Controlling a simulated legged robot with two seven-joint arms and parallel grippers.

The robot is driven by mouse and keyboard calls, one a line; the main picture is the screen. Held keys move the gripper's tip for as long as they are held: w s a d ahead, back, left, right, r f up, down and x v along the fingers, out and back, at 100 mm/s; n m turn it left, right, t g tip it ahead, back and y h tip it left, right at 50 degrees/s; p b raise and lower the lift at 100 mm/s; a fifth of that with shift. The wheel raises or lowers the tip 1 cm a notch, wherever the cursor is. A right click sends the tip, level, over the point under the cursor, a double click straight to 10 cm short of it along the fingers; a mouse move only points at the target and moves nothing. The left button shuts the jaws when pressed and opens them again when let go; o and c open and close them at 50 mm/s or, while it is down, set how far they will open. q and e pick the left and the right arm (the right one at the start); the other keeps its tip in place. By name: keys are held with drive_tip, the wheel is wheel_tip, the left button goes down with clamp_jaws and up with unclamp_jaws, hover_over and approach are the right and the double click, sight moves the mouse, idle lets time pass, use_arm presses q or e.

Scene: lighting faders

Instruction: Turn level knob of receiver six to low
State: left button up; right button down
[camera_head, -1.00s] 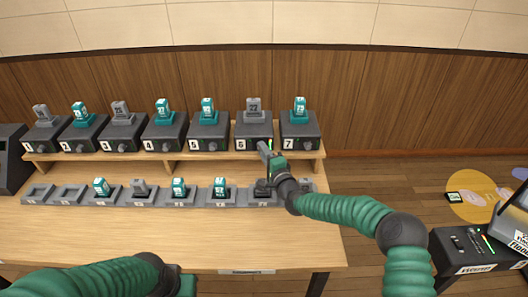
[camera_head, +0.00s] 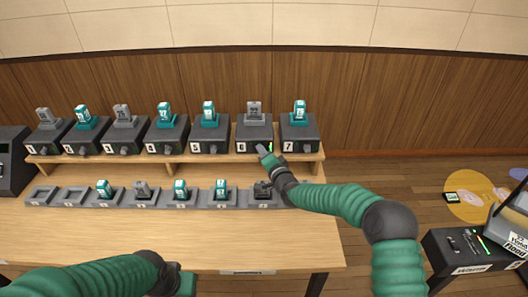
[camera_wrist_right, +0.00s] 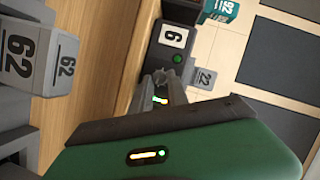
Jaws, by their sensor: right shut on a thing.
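Receiver six (camera_head: 254,132) is a dark box with a white 6 label, on the raised shelf between receivers five and seven. A grey pack marked 22 (camera_head: 254,108) stands on top of it. My right gripper (camera_head: 262,150) is at its front face, shut on the level knob, which the fingers hide. In the right wrist view the fingers (camera_wrist_right: 160,84) are closed together against the front of receiver six (camera_wrist_right: 172,37), just beside its green light. My left gripper (camera_head: 186,283) is low at the front edge of the table, with its jaws not clearly shown.
Receiver seven (camera_head: 299,132) stands close on the right and receiver five (camera_head: 209,134) on the left. Below, a row of grey charging docks (camera_head: 75,197) holds several packs. The front of the wooden table (camera_head: 240,235) is clear. A dark case (camera_head: 465,250) stands at right.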

drive_tip(key=shift+s+a+f+n, duration=0.1)
drive_tip(key=shift+a+n, duration=0.05)
drive_tip(key=shift+n, duration=0.35)
drive_tip(key=shift+f, duration=0.1)
drive_tip(key=c, duration=1.6)
unclamp_jaws()
drive_tip(key=shift+o, duration=0.2)
drive_tip(key=shift+a, duration=0.1)
drive_tip(key=r+v, duration=0.1)
drive_tip(key=v, duration=1.5)
drive_tip(key=shift+s+p, duration=0.2)
drive_tip(key=shift+p, duration=0.15)
drive_tip(key=shift+o, duration=0.3)
